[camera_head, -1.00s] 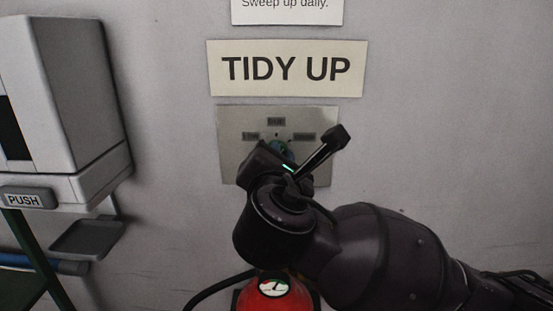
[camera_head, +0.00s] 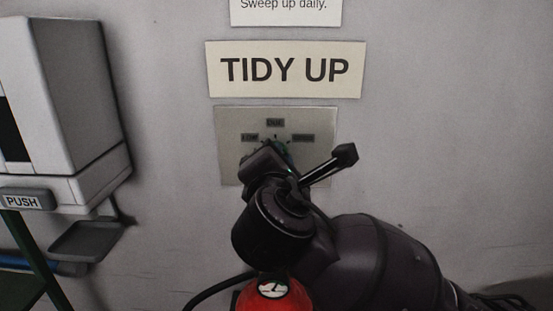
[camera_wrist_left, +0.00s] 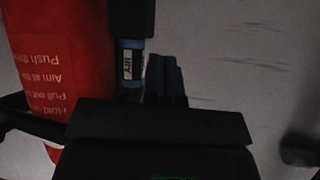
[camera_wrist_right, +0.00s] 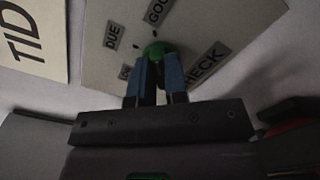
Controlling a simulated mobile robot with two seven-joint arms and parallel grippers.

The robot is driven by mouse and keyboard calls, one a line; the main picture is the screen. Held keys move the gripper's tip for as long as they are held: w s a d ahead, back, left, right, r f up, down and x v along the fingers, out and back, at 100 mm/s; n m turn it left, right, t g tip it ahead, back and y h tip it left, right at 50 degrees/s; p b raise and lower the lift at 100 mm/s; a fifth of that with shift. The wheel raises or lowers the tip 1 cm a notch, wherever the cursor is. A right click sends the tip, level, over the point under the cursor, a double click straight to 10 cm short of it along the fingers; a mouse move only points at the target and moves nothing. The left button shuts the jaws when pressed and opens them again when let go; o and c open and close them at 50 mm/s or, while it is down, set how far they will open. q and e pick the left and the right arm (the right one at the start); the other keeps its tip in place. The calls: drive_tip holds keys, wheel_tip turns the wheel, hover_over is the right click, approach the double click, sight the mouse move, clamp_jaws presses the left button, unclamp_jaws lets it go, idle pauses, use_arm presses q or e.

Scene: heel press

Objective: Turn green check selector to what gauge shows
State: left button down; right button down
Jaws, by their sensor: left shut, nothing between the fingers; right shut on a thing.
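The green selector knob (camera_wrist_right: 155,50) stands on a metal wall plate (camera_head: 233,170) under the TIDY UP sign. The plate's labels, LOW (camera_head: 250,137), DUE (camera_head: 275,122) and GOOD (camera_head: 303,138), run left to right around it. My right gripper (camera_wrist_right: 156,72) is shut on the knob, its blue-padded fingers on either side; they hide its pointer. A red extinguisher (camera_head: 275,301) stands below, with a small round gauge (camera_head: 272,288); its needle is too small to read surely. My left gripper (camera_wrist_left: 165,80) is shut and empty beside the extinguisher (camera_wrist_left: 60,60), outside the head view.
A grey dispenser (camera_head: 60,100) marked PUSH hangs at the left, with a tray (camera_head: 90,240) below it. A blue pipe labelled AIR (camera_wrist_left: 130,60) is close to my left gripper. The TIDY UP sign (camera_head: 285,85) is above the plate. The wall at right is bare.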

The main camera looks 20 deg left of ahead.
drive_tip(key=c, duration=1.1)
unclamp_jaws()
drive_tip(key=shift+c, duration=0.2)
drive_tip(key=shift+s, duration=0.15)
drive_tip(key=b+v, duration=0.1)
drive_tip(key=v, duration=0.9)
drive_tip(key=shift+s, duration=0.25)
drive_tip(key=shift+d, duration=0.1)
drive_tip(key=shift+s, duration=0.1)
